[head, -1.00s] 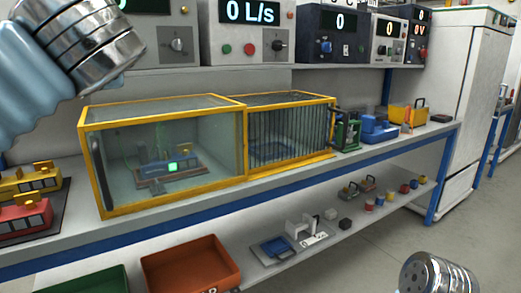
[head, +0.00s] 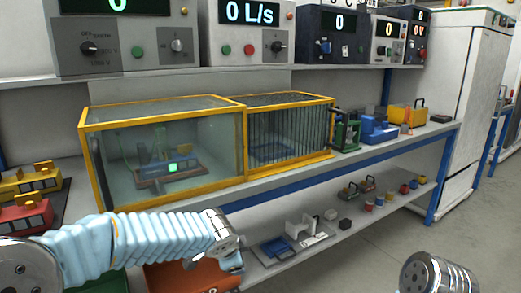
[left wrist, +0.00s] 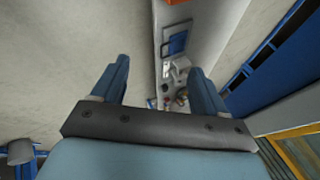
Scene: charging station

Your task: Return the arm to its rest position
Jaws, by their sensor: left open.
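My left arm (head: 150,240) comes in from the lower left of the head view and stretches across in front of the bench. Its gripper does not show clearly there. In the left wrist view my left gripper (left wrist: 160,85) is open, with its two blue fingers apart and nothing between them. The lower shelf with its small items lies beyond the fingers. A metal joint of mine (head: 438,273) shows at the lower right of the head view. My right gripper is not in view.
A yellow-framed enclosure (head: 245,140) stands on the bench with a device (head: 166,170) inside. An orange bin (head: 190,276) is partly hidden behind my left arm. Red and yellow devices (head: 27,178) sit at the left. A white cabinet (head: 470,110) stands at the right, with open floor before it.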

